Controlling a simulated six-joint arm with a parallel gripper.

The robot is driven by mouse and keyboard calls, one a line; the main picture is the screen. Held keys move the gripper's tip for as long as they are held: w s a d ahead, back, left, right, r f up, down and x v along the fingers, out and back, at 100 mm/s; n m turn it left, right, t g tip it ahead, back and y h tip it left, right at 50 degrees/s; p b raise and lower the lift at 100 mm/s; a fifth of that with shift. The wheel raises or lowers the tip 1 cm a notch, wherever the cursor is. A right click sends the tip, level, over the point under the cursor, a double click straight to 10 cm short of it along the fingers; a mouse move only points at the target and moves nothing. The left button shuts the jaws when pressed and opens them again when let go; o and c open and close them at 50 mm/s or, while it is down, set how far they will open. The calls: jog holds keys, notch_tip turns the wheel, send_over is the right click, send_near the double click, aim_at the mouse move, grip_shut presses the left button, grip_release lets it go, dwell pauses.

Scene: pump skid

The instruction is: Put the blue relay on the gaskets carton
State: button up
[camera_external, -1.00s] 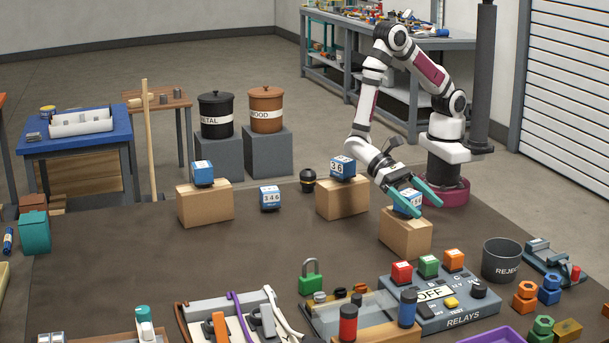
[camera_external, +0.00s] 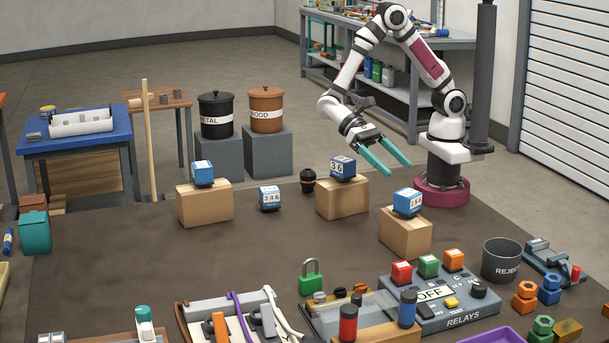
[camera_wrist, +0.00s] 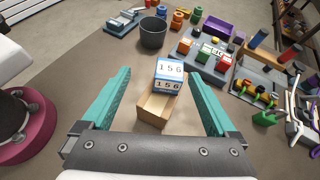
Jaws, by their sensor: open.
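A blue and white numbered block (camera_external: 407,202) sits on the right carton (camera_external: 404,238); in the wrist view this block (camera_wrist: 168,77) reads 156 above the open-topped-looking carton (camera_wrist: 157,108). A second such block (camera_external: 343,167) sits on the middle carton (camera_external: 342,199), and a third (camera_external: 203,172) on the left carton (camera_external: 204,206). Another blue block (camera_external: 270,198), marked 346, stands on the table between the left and middle cartons. I see no gaskets label on any carton. My gripper (camera_external: 398,169) is open and empty, above and behind the right carton, apart from its block.
The relays panel (camera_external: 458,312) with red, green and orange blocks stands at front right, near the reject bin (camera_external: 502,260). A dark round object (camera_external: 308,181) is beside the middle carton. A green padlock (camera_external: 311,279) and trays crowd the front. The table's left middle is clear.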

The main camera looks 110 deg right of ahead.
jog(key=s+d+r+n+t+h, duration=0.2)
jog(key=s+d+n+h, duration=0.1)
jog(key=s+d, duration=0.3)
jog(key=s+d+r+n+t+h, duration=0.3)
jog(key=s+d+n+h, duration=0.1)
jog(key=s+d+h, duration=0.2)
jog(key=shift+s+d+h, duration=0.25)
jog(key=shift+s+h, duration=0.05)
jog(key=shift+s, duration=0.6)
